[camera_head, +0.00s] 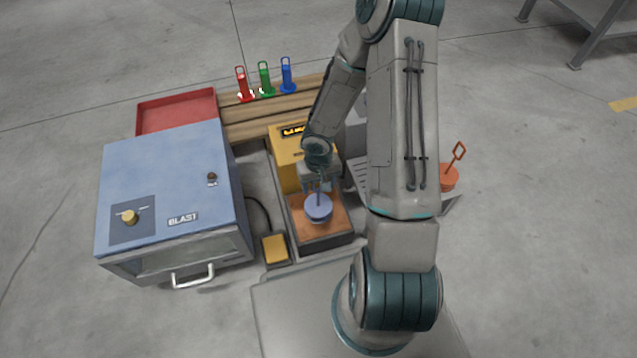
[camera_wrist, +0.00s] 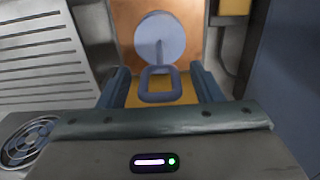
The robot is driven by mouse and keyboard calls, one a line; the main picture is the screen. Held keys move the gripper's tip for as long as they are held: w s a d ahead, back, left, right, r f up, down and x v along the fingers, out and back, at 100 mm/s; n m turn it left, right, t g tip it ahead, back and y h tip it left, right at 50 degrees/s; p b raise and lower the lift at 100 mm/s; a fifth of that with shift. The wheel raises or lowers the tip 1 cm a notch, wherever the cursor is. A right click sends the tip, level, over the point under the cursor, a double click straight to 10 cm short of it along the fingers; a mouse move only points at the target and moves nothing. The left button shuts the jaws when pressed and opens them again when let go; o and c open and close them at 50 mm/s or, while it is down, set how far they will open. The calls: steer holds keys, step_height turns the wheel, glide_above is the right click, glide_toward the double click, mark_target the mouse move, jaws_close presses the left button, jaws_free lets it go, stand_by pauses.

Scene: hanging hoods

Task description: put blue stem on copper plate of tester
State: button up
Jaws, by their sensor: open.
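The blue stem (camera_head: 318,208) stands upright on the copper plate (camera_head: 337,222) of the yellow tester (camera_head: 288,172). It has a round lavender-blue disc at the bottom, a thin rod and a loop handle at the top. In the wrist view its disc (camera_wrist: 160,40) lies over the copper plate (camera_wrist: 126,22), and its square loop (camera_wrist: 158,84) is between my finger tips. My gripper (camera_head: 319,183) is just above the disc, around the upper stem. It also shows in the wrist view (camera_wrist: 160,88), with its fingers apart on both sides of the loop and a gap on each side.
A blue blast cabinet (camera_head: 170,180) stands at the left, with a red tray (camera_head: 176,110) behind it. Red, green and blue tags (camera_head: 265,80) stand on a wooden rack at the back. An orange stem (camera_head: 449,176) is at the right. A yellow pedal (camera_head: 275,249) lies near the tester.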

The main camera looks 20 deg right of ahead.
steer(key=s+d+r+h+p, duration=0.15)
steer(key=r+p, duration=0.25)
steer(key=r, duration=0.9)
steer(key=s+d+r+h+p, duration=0.1)
steer(key=s+d+r+p, duration=0.15)
steer(key=r, duration=1.15)
steer(key=s+a+r+t+y, duration=0.1)
steer(key=s+a+r, duration=0.3)
steer(key=s+r, duration=0.5)
step_height(320, 180, up, 2)
steer(key=shift+s+a+y, duration=0.25)
steer(key=shift+s+y, duration=0.15)
steer(key=shift+y, duration=0.35)
steer(key=shift+p, duration=0.3)
